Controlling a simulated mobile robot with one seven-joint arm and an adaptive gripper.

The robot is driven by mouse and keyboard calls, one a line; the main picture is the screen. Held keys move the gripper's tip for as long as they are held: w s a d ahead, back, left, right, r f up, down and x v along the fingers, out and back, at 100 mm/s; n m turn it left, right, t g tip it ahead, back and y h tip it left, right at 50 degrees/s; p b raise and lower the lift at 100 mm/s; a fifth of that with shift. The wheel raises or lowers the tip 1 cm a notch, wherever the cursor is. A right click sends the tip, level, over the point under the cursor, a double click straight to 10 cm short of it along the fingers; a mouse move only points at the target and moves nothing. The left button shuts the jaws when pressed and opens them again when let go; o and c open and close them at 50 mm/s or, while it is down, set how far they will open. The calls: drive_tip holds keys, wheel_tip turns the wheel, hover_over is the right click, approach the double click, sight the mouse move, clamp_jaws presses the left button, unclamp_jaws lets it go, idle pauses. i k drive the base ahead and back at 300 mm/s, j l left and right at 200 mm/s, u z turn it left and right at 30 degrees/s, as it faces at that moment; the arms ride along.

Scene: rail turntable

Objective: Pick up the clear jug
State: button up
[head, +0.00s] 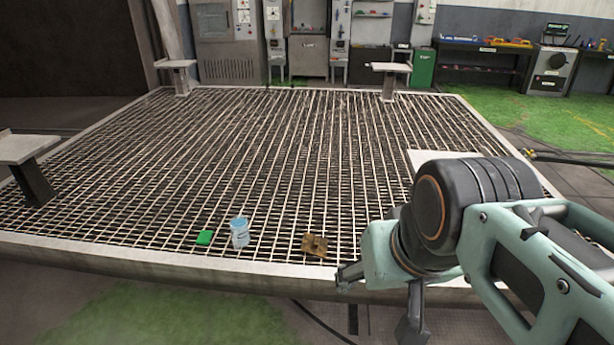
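The clear jug (240,232) stands upright on the metal grating (250,160) close to its front edge. It looks bluish and see-through. My gripper (378,300) hangs at the front edge of the grating, to the right of the jug and apart from it. Its two fingers are spread with nothing between them.
A green block (205,237) lies just left of the jug. A brown, rusty-looking part (314,245) lies to its right, between the jug and my gripper. A pale raised rim (170,259) borders the grating. The grating behind these objects is clear.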

sight(239, 225)
drive_tip(key=i+j+u, duration=0.1)
drive_tip(key=i, duration=0.4)
drive_tip(key=i+j+u, duration=0.1)
drive_tip(key=i+j, duration=0.15)
drive_tip(key=i, duration=0.25)
